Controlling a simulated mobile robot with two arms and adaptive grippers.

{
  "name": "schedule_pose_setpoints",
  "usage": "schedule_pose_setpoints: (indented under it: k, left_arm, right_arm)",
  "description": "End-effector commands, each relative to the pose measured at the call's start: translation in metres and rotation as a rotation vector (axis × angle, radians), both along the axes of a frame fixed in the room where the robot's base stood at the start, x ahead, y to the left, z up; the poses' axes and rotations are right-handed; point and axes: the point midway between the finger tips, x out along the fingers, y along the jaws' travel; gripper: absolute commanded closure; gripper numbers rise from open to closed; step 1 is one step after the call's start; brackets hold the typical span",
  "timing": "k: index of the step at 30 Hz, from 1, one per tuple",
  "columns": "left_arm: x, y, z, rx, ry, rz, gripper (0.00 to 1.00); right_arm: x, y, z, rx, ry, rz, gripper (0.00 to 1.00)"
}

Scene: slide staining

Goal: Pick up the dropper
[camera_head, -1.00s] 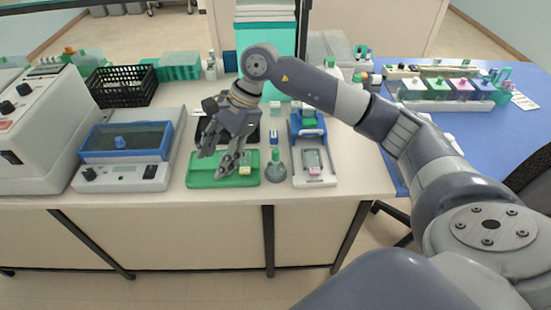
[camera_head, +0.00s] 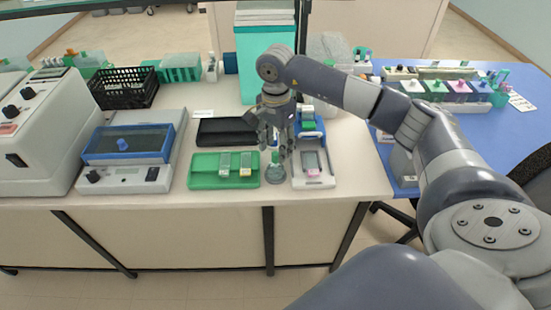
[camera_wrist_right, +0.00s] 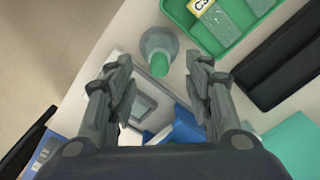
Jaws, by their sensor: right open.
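The dropper, a small grey bottle with a green top (camera_head: 275,176), stands near the front of the bench, between the green tray (camera_head: 195,182) and the white-and-blue device (camera_head: 327,183). My right gripper (camera_head: 275,150) is open and points down, above and slightly behind the dropper. The gripper partly covers the dropper's top in the head view. In the right wrist view, the dropper's round grey base and green top (camera_wrist_right: 160,64) lie between and just beyond the two spread fingers, apart from both. My left gripper is not in view.
The green tray holds two labelled slides (camera_head: 224,163). A black tray (camera_head: 226,132) lies behind it. A blue-topped box (camera_head: 125,157) is at left. A teal container (camera_head: 262,55) stands behind the arm. The bench's front edge is close to the dropper.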

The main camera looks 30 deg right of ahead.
Motion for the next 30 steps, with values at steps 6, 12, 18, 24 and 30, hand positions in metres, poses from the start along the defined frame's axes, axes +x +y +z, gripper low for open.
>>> schedule_pose_setpoints:
  k: [6, 12, 18, 24, 30]
  left_arm:
    - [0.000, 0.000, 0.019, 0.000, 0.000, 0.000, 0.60]
    - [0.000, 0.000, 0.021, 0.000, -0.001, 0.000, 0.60]
    - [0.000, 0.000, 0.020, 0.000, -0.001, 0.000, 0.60]
    - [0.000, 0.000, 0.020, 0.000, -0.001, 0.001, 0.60]
    - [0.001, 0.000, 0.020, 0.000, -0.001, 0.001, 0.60]
  right_arm:
    - [-0.002, 0.002, -0.028, 0.001, 0.004, 0.000, 0.53]
    - [-0.001, 0.003, -0.040, 0.002, 0.000, 0.001, 0.53]
    - [-0.001, 0.002, -0.040, 0.002, 0.000, 0.001, 0.64]
    - [-0.001, 0.002, -0.039, 0.002, 0.000, 0.001, 0.87]
    - [-0.001, 0.002, -0.039, 0.002, 0.000, 0.001, 0.88]
